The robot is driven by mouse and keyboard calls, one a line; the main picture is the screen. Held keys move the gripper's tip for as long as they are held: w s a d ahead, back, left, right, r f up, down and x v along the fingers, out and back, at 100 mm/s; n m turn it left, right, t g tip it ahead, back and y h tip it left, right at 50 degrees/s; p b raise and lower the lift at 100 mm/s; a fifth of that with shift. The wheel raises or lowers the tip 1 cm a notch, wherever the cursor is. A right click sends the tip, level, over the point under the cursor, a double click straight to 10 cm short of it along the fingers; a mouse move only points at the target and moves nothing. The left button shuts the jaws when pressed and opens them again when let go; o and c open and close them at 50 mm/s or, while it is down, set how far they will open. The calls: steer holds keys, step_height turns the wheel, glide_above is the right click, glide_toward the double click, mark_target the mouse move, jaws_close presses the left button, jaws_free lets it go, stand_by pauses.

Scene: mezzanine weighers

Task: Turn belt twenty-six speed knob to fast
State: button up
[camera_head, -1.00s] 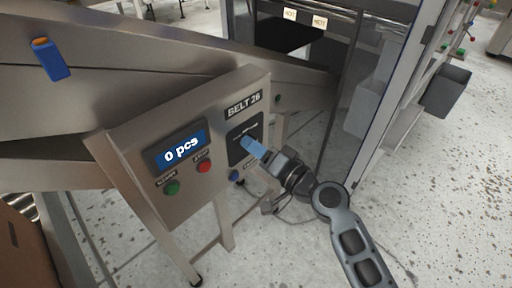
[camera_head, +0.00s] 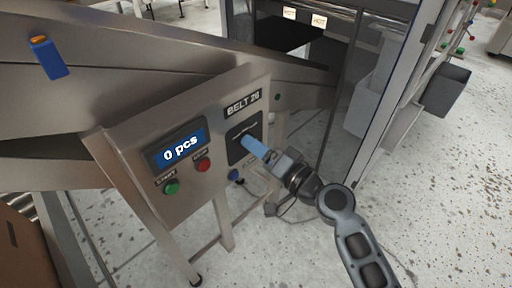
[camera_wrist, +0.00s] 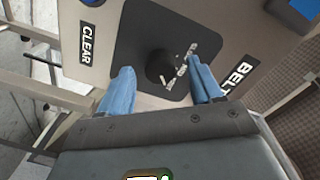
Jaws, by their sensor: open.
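The belt 26 control panel (camera_head: 215,150) is a grey metal box on legs. Its speed knob (camera_wrist: 160,66) is dark and round and sits on a black square plate (camera_wrist: 130,45); the plate also shows in the head view (camera_head: 235,153). Small pale markings lie beside the knob. My gripper (camera_wrist: 158,90) has blue fingers, open on both sides in front of the knob, with nothing held. In the head view my gripper (camera_head: 252,146) reaches the panel from the right and hides the knob. I cannot tell the knob's setting.
A conveyor (camera_head: 120,65) runs behind. A glass-sided cabinet (camera_head: 345,90) stands right.

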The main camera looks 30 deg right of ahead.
steer(key=b+v, duration=0.1)
steer(key=v, duration=0.5)
steer(key=shift+s, duration=0.35)
steer(key=shift+d+f, duration=0.1)
steer(key=s+f+n+g+h+p, duration=0.25)
steer(key=s+h, duration=0.25)
steer(key=s, duration=1.4)
steer(key=s+a+r+n+p, duration=0.1)
steer(key=s+r+n, duration=0.4)
steer(key=s+r, duration=0.6)
steer(key=s+p, duration=0.1)
steer(key=s, duration=0.2)
steer(key=shift+a+n, duration=0.35)
steer(key=shift+a, duration=0.05)
